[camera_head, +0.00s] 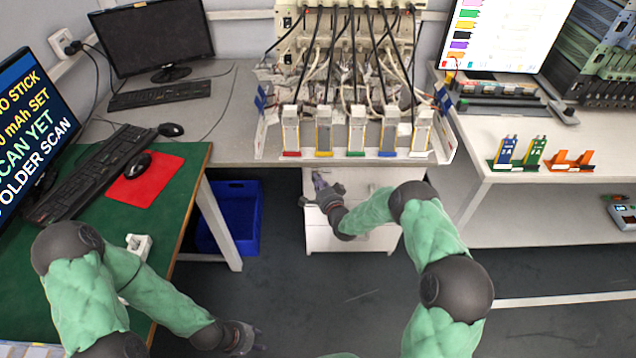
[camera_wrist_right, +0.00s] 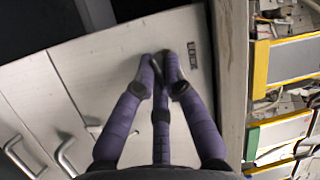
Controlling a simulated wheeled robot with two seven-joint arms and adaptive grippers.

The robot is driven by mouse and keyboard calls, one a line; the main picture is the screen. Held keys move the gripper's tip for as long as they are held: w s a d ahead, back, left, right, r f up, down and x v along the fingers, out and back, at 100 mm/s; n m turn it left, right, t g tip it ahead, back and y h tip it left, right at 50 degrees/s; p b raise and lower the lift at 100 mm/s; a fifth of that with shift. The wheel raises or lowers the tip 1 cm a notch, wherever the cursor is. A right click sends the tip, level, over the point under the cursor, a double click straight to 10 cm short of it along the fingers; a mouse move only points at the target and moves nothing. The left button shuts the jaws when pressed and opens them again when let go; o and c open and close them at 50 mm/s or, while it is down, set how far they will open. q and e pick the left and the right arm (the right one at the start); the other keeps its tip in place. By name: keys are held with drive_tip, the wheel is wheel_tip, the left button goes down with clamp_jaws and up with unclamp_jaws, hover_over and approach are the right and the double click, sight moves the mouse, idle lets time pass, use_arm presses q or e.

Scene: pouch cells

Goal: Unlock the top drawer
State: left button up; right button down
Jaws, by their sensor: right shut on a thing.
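The white drawer cabinet (camera_head: 350,240) stands under the back bench, and its drawers look shut. In the right wrist view the top drawer's front (camera_wrist_right: 120,60) fills the middle. My right gripper (camera_head: 319,182) is at this front. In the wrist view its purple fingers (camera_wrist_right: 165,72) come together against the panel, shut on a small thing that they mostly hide.
A blue bin (camera_head: 236,215) stands on the floor left of the cabinet. A rack with several coloured slots (camera_head: 356,153) sits on the bench edge above my right gripper. The green table (camera_head: 190,165) is at the left, a white bench (camera_head: 510,215) at the right. Floor in front is clear.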

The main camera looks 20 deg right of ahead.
drive_tip(key=shift+f+m+t, duration=0.15)
drive_tip(key=shift+m+t, duration=0.45)
drive_tip(key=shift+m, duration=0.8)
drive_tip(key=c, duration=1.6)
unclamp_jaws()
drive_tip(key=shift+s, duration=0.1)
drive_tip(key=s+d, duration=0.1)
drive_tip(key=s, duration=1)
drive_tip(key=shift+s+d, duration=0.2)
drive_tip(key=shift+s, duration=0.15)
